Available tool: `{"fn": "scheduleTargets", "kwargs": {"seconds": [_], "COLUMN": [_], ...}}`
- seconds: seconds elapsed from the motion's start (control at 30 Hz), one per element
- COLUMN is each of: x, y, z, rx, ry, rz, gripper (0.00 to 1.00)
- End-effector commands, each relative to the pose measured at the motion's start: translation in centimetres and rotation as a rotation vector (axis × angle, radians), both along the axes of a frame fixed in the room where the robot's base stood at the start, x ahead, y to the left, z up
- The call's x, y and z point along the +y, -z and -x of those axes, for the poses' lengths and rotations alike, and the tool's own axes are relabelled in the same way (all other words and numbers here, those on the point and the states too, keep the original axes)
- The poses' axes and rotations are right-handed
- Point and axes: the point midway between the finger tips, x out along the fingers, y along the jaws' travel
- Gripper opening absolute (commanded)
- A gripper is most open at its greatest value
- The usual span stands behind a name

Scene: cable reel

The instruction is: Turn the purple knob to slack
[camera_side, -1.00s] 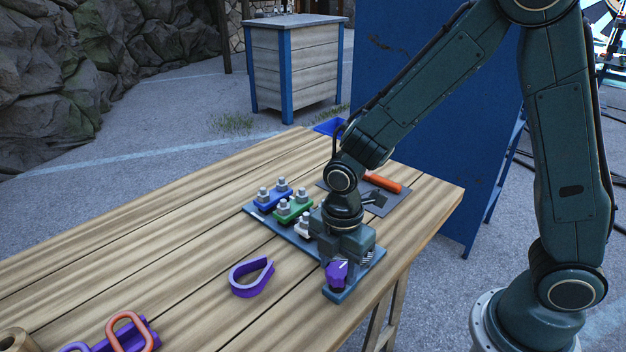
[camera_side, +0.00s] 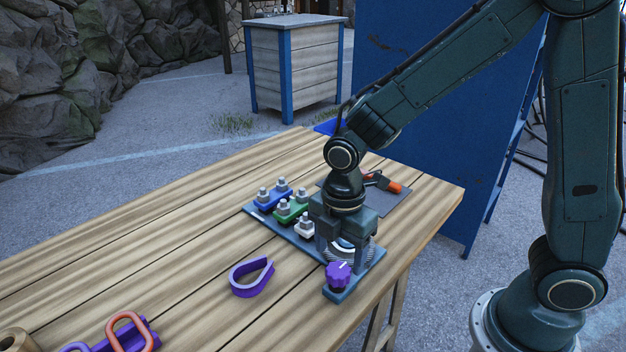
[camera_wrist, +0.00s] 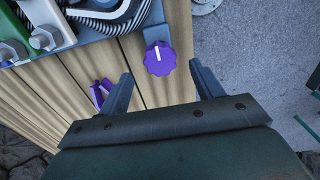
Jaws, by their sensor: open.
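The purple knob (camera_side: 338,274) has a scalloped edge and a white mark on top. It sits on the front end of the blue-grey base plate (camera_side: 372,266). In the wrist view the knob (camera_wrist: 160,62) shows whole, its white mark running nearly straight up the picture. My gripper (camera_side: 343,256) is open and empty, raised behind the knob in the side view and clear of it. In the wrist view the two fingers (camera_wrist: 162,86) are spread wide, with the knob beyond their tips. No slack marking is readable. My gripper partly hides the coil behind it.
Blue (camera_side: 274,200), green (camera_side: 293,211) and white (camera_side: 305,226) bolted blocks stand on the plate. A purple loop (camera_side: 251,277) lies left of it. An orange-handled tool (camera_side: 385,182) lies on a dark mat behind. The table is bare between the loop and the plate.

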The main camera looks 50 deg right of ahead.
Motion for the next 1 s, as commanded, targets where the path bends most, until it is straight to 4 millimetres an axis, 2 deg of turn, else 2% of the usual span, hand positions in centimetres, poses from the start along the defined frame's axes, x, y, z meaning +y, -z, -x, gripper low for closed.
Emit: {"fn": "scheduleTargets", "kwargs": {"seconds": [0.3,0.5,0.7,1.0], "x": [0.0,0.0,0.0,0.0], "y": [-5.4,-8.2,-9.8,-10.1], "z": [-0.1,-0.1,0.0,0.0], "rx": [-0.005,-0.004,-0.002,0.001], "ry": [-0.001,-0.001,-0.001,-0.001], "rz": [-0.002,-0.001,-0.001,0.000], "gripper": [0.66,0.66,0.66,0.66]}}
